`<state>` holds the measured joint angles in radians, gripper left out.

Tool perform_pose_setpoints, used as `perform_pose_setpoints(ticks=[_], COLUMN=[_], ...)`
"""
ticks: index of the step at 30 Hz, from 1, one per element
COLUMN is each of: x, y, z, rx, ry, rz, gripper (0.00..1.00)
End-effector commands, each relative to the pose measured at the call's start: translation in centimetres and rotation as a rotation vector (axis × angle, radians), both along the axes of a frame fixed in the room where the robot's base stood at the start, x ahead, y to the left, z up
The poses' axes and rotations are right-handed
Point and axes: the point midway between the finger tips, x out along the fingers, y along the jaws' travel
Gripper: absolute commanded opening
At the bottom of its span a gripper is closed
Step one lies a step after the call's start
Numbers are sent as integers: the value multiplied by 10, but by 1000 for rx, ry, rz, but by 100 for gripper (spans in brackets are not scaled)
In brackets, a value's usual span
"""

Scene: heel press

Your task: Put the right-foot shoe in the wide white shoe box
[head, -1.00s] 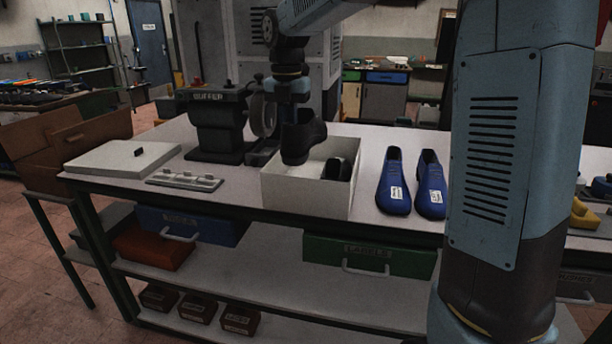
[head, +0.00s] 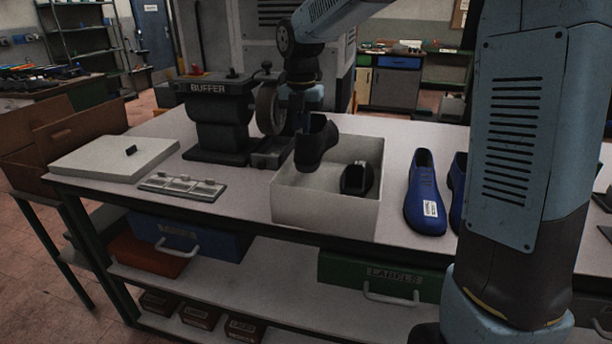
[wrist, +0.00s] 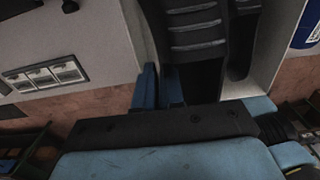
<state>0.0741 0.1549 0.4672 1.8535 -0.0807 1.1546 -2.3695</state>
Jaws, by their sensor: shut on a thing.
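The wide white shoe box (head: 322,211) stands open on the bench, right of the buffer. A black shoe (head: 357,180) lies inside it on the right. My gripper (head: 304,118) is shut on another black shoe (head: 313,146), held toe down over the left part of the box. In the wrist view my blue fingers (wrist: 163,86) pinch this shoe's edge, and its ribbed dark surface (wrist: 196,30) shows. The other shoe (wrist: 241,45) is beside it, near the box wall (wrist: 270,45). I cannot tell whether the held shoe touches the box.
The buffer (head: 217,120) stands just behind the box on the left. A white lid (head: 95,158) with a small black piece and a grey plate (head: 182,186) lie left. Blue shoes (head: 426,190) stand right of the box. A strip of bench between plate and box is free.

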Motion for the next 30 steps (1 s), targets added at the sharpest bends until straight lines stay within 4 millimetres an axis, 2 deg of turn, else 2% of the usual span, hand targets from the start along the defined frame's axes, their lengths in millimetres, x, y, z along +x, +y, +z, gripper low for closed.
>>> perform_pose_setpoints(ticks=[6, 10, 20, 27, 30], x=[-1, -1, -1, -1, 0], y=[3, 3, 3, 3, 3], z=[-48, -69, -91, -120, -122], rx=[0, -1, -1, -1, -1], ry=[2, 1, -1, -1, -2], rz=[5, 6, 4, 6, 5], gripper=[0, 0, 0, 0, 0])
